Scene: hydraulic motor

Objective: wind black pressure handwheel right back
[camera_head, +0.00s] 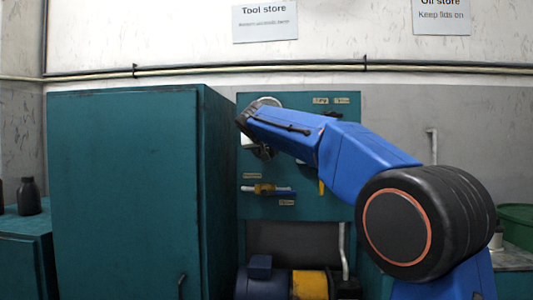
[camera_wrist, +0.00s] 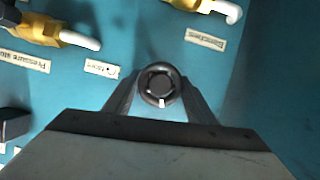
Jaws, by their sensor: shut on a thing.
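The black handwheel (camera_wrist: 150,88) is in the wrist view, between the two fingertips of my gripper (camera_wrist: 158,92). It is a small round knob with a dark hub and a white mark at its lower edge. My gripper is shut on it, one finger on each side. In the head view my blue arm reaches to the teal panel (camera_head: 318,211) and hides the handwheel. A white label (camera_wrist: 101,68) is on the panel just left of the handwheel.
Brass valves with white levers (camera_wrist: 62,34) and (camera_wrist: 210,6) sit on the panel above. A tall teal cabinet (camera_head: 123,190) stands left of the panel. A motor (camera_head: 262,280) is below it. A dark bottle (camera_head: 29,197) stands far left.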

